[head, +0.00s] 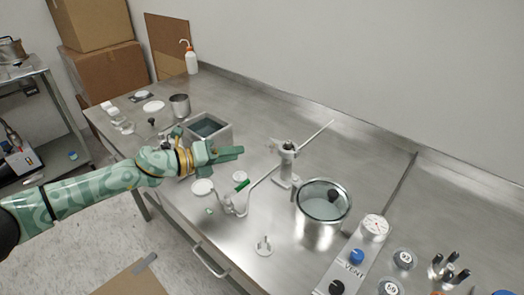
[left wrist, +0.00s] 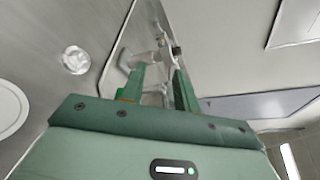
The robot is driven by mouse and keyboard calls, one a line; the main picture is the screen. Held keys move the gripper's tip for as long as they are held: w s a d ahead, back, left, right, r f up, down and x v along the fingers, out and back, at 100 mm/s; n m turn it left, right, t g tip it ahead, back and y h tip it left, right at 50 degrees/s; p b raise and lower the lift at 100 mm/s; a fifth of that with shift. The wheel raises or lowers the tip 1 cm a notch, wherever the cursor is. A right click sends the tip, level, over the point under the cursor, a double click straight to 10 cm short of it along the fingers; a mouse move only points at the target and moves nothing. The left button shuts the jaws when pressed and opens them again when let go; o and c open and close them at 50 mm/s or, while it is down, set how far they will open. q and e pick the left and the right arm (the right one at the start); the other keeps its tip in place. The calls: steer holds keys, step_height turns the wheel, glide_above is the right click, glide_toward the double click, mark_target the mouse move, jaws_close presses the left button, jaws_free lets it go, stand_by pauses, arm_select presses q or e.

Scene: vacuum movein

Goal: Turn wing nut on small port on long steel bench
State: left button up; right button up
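A small steel port (head: 286,165) stands upright on the long steel bench (head: 330,140), with a thin rod rising to the right behind it. A small light piece, possibly the wing nut (head: 288,147), sits at its top; its exact shape is too small to tell. My left gripper (head: 240,152) is green, empty, and held above the bench to the left of the port, apart from it. In the left wrist view its two fingers (left wrist: 158,78) are spread, with blurred metal fittings (left wrist: 165,50) beyond them. My right gripper is not in view.
A bent tube with a green-handled valve (head: 241,184) is below my left gripper. A glass-lidded pot (head: 321,208) and a vent panel with gauge (head: 360,250) stand right of the port. A square steel basin (head: 226,135) is behind the gripper.

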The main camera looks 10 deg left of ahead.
mark_target(270, 149)
arm_select(q)
steer(key=b+x, duration=0.2)
steer(key=x, duration=0.6)
steer(key=shift+w+d+f, duration=0.2)
steer(key=shift+d, duration=0.05)
steer(key=shift+w+d, duration=0.25)
steer(key=shift+d, duration=0.1)
jaws_close()
